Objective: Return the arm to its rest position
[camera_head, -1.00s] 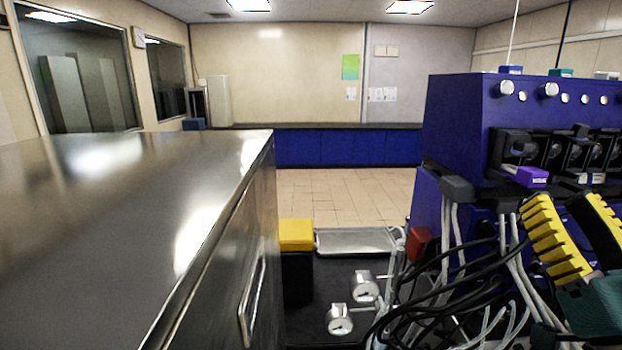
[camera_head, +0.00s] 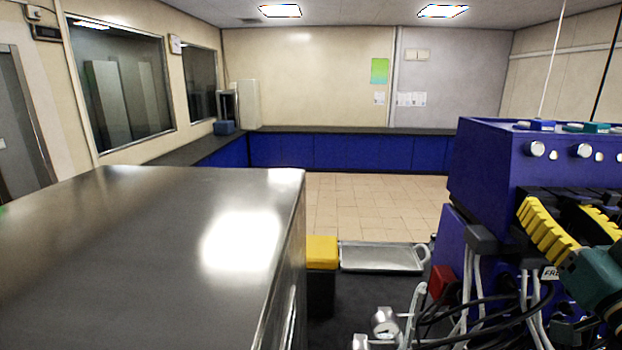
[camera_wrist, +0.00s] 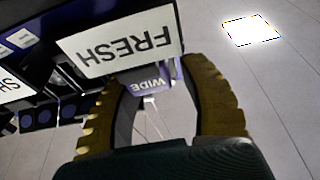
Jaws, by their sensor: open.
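In the wrist view my gripper (camera_wrist: 153,75) is open. A purple piece marked "WIDE" (camera_wrist: 152,84) and a white "FRESH" label (camera_wrist: 120,45) show beyond the fingers, upside down. I see nothing clearly gripped. Most of my arm is out of view.
A steel-topped cabinet (camera_head: 150,215) fills the left foreground. Cables (camera_head: 490,310) hang below the blue cabinet. A yellow-topped black box (camera_head: 322,252), a metal tray (camera_head: 382,258) and a red block (camera_head: 441,281) stand between. Tiled floor (camera_head: 370,205) is free behind.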

